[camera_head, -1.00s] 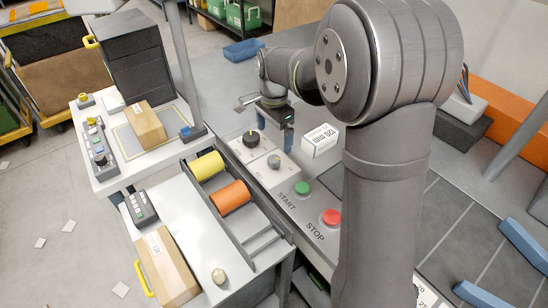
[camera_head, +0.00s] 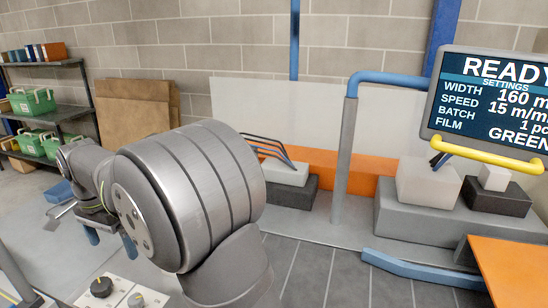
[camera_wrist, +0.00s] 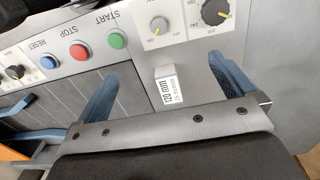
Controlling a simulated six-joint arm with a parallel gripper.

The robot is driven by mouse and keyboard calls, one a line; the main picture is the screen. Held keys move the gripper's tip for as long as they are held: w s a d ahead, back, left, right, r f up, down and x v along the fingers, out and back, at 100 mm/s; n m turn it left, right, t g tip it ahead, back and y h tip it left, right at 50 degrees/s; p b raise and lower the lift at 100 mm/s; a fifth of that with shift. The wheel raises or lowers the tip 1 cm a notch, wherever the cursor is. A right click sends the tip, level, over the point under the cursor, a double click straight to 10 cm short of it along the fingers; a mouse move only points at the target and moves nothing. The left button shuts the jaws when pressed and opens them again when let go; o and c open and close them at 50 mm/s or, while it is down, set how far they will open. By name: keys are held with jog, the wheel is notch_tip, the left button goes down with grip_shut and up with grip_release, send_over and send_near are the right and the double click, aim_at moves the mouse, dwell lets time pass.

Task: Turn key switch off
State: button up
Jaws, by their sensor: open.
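The control panel carries a small grey rotary switch with a yellow mark (camera_wrist: 159,26), perhaps the key switch; I see no clear key shape. It also shows at the bottom of the head view (camera_head: 136,299). A larger black knob with a yellow pointer (camera_wrist: 215,12) sits beside it, and also shows in the head view (camera_head: 101,287). My gripper (camera_wrist: 162,68) is open, its two blue fingers apart and above the panel, holding nothing. In the head view my gripper (camera_head: 110,240) hangs above and behind the two knobs, not touching them.
Green (camera_wrist: 117,41), red (camera_wrist: 80,52) and blue (camera_wrist: 48,62) buttons and another black knob (camera_wrist: 15,72) line the panel. A READY screen (camera_head: 495,95) stands at the right.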

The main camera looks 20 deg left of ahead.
jog(key=c, duration=0.9)
jog(key=shift+o, duration=0.2)
jog(key=w+d+f+m+g+y, duration=0.3)
jog(key=w+d+m, duration=0.15)
jog(key=m, duration=0.45)
send_near(136, 298)
jog(key=x, duration=0.9)
jog(key=shift+s, duration=0.15)
jog(key=shift+c, duration=0.3)
jog(key=c, duration=0.9)
